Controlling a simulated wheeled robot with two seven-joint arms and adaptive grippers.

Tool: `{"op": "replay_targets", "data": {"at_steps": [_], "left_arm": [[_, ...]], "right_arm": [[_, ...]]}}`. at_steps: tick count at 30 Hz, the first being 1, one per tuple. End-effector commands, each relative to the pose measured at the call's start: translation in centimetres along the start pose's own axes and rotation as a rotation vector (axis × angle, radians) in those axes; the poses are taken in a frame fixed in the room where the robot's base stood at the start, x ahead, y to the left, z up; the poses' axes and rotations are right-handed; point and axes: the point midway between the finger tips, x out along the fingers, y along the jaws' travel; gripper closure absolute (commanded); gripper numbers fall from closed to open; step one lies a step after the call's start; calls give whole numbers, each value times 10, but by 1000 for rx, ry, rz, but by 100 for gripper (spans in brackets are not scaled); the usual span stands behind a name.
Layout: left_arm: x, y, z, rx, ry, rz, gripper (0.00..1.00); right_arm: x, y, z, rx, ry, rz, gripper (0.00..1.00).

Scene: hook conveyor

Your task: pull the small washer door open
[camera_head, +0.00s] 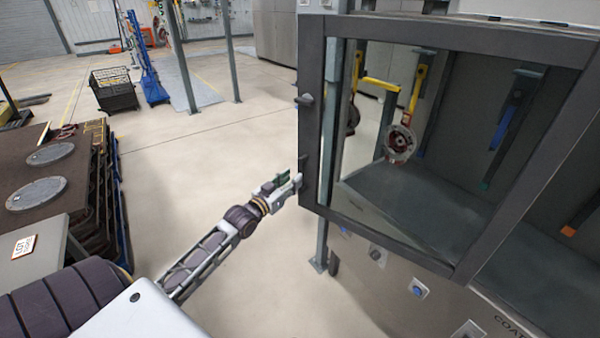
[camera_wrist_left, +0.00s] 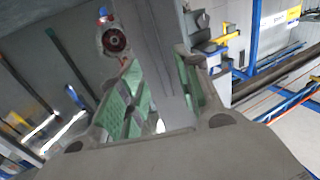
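The washer door (camera_head: 312,120) is a dark grey frame with a clear pane at the right of the head view. Its left upright carries small dark fittings, and the cabinet interior shows through it. My left gripper (camera_head: 285,184) is beside the lower left corner of this frame, close to the upright. In the left wrist view its green-padded fingers (camera_wrist_left: 158,92) stand apart, with a grey upright surface showing between and beyond them. I cannot tell whether they touch the frame. My right gripper is not in view.
Yellow and blue hangers and a round red-grey part (camera_head: 400,143) hang behind the pane. Buttons (camera_head: 417,289) line the cabinet front below. Stacked dark panels (camera_head: 62,170) stand at the left. The floor between is clear, with a black crate (camera_head: 114,90) farther back.

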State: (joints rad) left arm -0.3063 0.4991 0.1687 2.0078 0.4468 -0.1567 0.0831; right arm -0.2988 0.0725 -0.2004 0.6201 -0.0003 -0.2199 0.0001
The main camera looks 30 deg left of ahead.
Motion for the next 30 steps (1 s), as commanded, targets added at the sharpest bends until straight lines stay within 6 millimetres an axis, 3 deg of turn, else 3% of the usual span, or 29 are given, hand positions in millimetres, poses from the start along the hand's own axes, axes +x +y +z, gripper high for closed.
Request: {"op": "replay_targets", "data": {"at_steps": [21, 30], "left_arm": [[49, 0, -1, 0, 3, 0, 66], [58, 0, -1, 0, 1, 0, 66]], "right_arm": [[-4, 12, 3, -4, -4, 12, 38], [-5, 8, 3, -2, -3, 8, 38]]}}
